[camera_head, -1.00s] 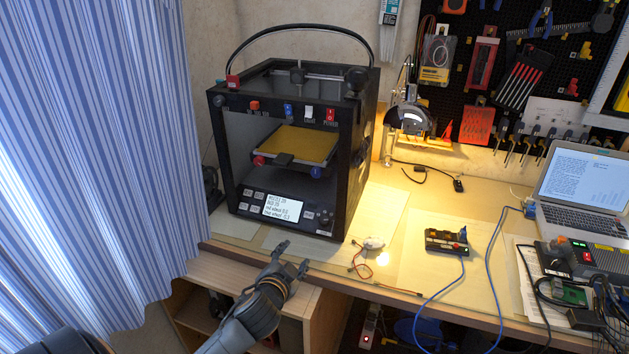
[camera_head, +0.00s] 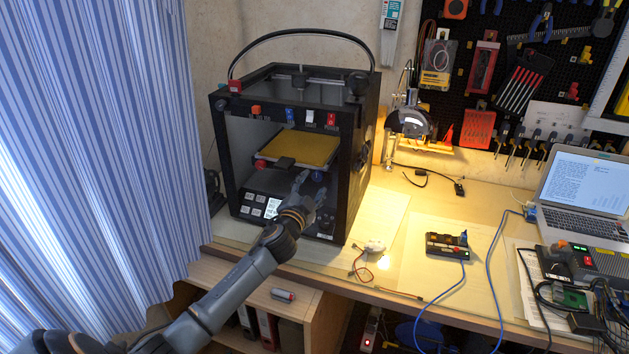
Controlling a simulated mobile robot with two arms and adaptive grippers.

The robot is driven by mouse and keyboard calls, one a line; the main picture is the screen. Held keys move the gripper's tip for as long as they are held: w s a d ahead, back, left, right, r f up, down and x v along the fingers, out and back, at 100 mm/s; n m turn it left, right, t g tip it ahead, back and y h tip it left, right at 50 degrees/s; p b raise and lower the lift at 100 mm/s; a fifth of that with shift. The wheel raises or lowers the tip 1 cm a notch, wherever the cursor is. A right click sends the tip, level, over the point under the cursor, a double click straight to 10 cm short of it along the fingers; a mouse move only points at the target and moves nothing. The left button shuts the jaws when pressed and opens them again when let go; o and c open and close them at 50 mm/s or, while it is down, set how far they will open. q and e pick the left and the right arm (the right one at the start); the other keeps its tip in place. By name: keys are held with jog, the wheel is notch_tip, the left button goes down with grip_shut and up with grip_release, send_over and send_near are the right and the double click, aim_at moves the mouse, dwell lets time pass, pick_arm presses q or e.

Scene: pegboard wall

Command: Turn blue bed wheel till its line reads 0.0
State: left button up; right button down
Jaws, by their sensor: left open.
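The black 3D printer (camera_head: 360,125) stands on the bench with its front open. Its yellow bed (camera_head: 301,148) carries a red wheel (camera_head: 262,166) at the left front corner and the blue bed wheel (camera_head: 318,176) at the right front corner. My left gripper (camera_head: 309,178) is open at the printer's front, with its fingers around or just in front of the blue wheel; contact cannot be told. My gripper and arm hide much of the printer's display (camera_head: 272,207), so the wheel readings cannot be read. My right gripper is not in view.
A striped curtain (camera_head: 90,130) hangs at the left. A small white part with wires (camera_head: 374,247) lies right of the printer, near a dark control box (camera_head: 447,245). A laptop (camera_head: 575,200) stands at the far right. A shelf (camera_head: 315,300) sits below the bench.

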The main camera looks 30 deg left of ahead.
aim_at(318, 176)
pick_arm(q)
jog(key=shift+x, duration=1.35)
grip_shut()
